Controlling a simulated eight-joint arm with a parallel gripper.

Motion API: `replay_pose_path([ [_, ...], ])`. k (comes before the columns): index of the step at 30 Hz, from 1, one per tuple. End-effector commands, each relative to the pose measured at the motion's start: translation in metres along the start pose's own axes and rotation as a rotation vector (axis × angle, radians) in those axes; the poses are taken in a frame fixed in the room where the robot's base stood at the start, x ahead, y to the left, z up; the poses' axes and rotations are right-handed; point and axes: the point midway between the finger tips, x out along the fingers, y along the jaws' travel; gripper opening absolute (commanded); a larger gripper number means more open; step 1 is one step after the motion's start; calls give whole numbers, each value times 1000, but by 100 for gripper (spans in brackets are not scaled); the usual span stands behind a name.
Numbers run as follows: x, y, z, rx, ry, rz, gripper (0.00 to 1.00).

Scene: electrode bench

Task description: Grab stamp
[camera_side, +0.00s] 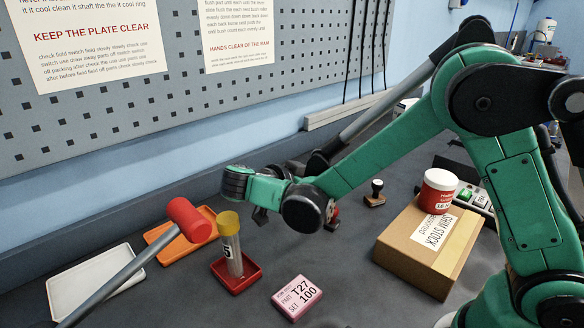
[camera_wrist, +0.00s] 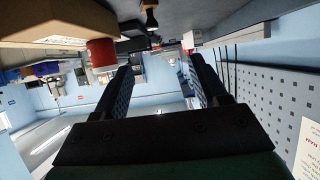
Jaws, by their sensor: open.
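In the wrist view the scene is upside down, and the stamp (camera_wrist: 150,16) shows small near the top edge, above the gap between the fingers. My gripper (camera_wrist: 160,72) is open, with two dark fingers apart and nothing between them. It is clear of the stamp. In the side view my fingers are hard to make out around my arm's end.
A cardboard box (camera_side: 418,265) carrying a red, white-lidded jar (camera_side: 438,192) stands right of the stamp. A yellow-capped tube (camera_side: 231,245) stands in a red tray (camera_side: 248,276). A red-headed mallet (camera_side: 190,220), pink block (camera_side: 298,298) and white tray (camera_side: 95,283) lie nearer. The pegboard wall (camera_side: 130,130) rises behind.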

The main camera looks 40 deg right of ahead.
Motion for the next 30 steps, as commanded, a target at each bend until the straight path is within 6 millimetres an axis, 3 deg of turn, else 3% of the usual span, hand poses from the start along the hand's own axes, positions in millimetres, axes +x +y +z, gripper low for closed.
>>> replay_pose_path([
  [12,32,1,65,-4,-3,-1,66],
  [30,103,1,62,-3,-5,0,66],
])
